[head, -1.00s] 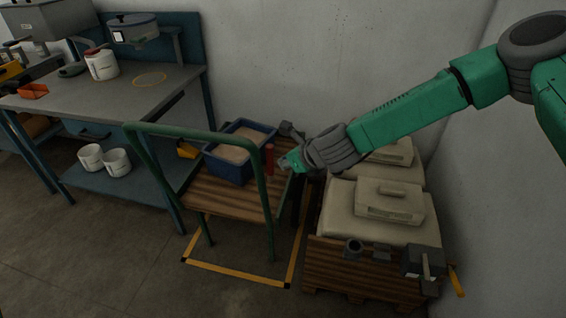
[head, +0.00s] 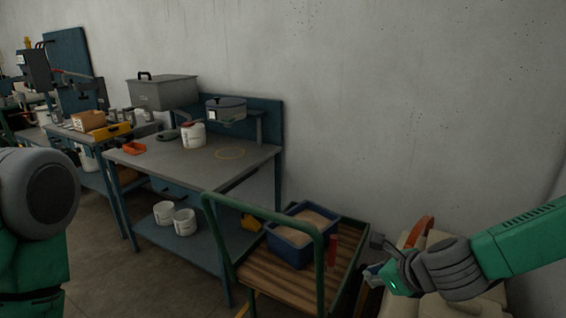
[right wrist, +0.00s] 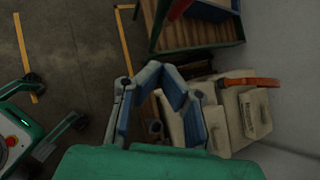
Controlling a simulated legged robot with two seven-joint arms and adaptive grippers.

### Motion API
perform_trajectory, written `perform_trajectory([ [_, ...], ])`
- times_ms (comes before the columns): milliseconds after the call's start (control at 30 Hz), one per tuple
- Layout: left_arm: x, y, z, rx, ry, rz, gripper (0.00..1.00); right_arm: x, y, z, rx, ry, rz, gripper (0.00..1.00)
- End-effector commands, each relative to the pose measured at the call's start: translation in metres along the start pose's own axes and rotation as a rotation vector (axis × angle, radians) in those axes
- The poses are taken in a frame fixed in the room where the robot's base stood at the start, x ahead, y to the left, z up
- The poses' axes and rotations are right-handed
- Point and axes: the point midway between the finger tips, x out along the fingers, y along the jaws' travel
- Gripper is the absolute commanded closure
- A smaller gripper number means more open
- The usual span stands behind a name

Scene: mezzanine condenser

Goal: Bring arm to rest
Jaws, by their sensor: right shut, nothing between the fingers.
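My right arm enters the head view from the right, in green and grey. Its gripper (head: 379,274) is shut and empty, to the right of the cart. In the right wrist view the gripper (right wrist: 168,88) shows its blue-padded fingers above pale sacks, with nothing held. My left arm shows only as a grey joint and green link at the left edge of the head view; its gripper is not in view.
A green-railed cart (head: 262,268) holds a blue bin (head: 290,245) and a red cylinder (head: 332,250). Pale sacks (head: 484,306) and an orange curved object (head: 421,231) lie near my right arm. A workbench (head: 190,160) stands left.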

Motion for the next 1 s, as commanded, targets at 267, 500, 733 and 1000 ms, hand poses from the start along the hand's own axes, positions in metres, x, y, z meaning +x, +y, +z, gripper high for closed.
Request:
perform_trajectory([
  [267,0.008,0.0,0.001,0.0,0.0,0.0,0.56,0.008,0.13,-0.16,-1.096,0.186,0.323,1.0],
  [500,0.013,0.0,0.001,0.0,0.0,0.0,0.56,-0.045,0.168,-0.289,-2.039,0.133,0.752,1.0],
  [733,0.014,0.0,0.001,0.0,0.0,0.0,0.56,-0.073,0.166,-0.327,-2.388,0.037,0.954,1.0],
  [1000,0.014,0.0,0.001,0.0,0.0,0.0,0.56,-0.074,0.166,-0.328,-2.396,0.034,0.959,1.0],
])
